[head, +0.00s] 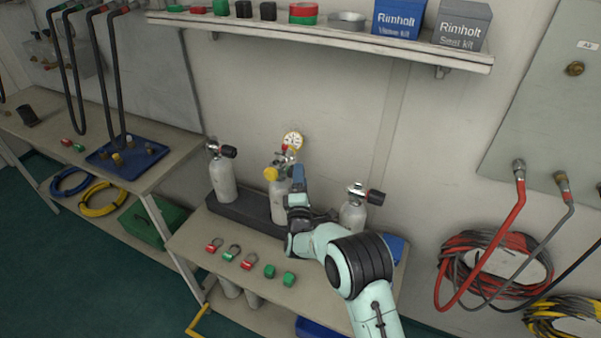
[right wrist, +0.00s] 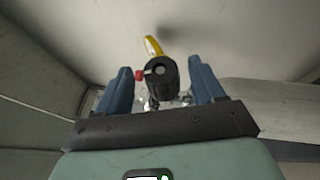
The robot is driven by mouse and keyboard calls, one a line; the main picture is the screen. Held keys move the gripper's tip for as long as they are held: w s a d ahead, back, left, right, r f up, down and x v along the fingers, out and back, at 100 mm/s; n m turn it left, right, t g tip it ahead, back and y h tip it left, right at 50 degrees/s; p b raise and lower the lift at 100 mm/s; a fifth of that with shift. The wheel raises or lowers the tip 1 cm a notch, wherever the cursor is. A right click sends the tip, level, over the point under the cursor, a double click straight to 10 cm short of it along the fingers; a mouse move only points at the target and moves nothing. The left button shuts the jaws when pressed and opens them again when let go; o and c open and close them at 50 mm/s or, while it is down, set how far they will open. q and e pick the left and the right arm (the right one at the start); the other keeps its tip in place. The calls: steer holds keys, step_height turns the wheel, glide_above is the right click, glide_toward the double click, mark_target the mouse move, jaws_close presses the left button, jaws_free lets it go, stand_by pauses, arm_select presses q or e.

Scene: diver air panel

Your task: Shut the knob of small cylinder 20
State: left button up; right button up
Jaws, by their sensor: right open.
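Three small pale cylinders stand in a dark rack (head: 253,213) on the bench: a left one (head: 224,181), a middle one (head: 279,205) and a right one (head: 352,217). I cannot read their numbers, so I cannot tell which is 20. The middle one carries a round gauge (head: 293,140) and a yellow part (head: 271,174). My right gripper (head: 299,174) is at the valve of the middle cylinder. In the right wrist view a black knob (right wrist: 161,76) lies between its open blue fingers, with gaps on both sides. The head view hides this knob. My left gripper is out of view.
Red and green rings (head: 231,252) and green caps (head: 289,278) lie on the bench (head: 190,241) in front of the rack. A shelf (head: 330,40) with kit boxes hangs above. Coiled hoses (head: 495,262) hang on the right wall. A blue tray (head: 127,157) is at left.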

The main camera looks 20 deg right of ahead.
steer(key=shift+x, duration=0.9)
steer(key=c, duration=1)
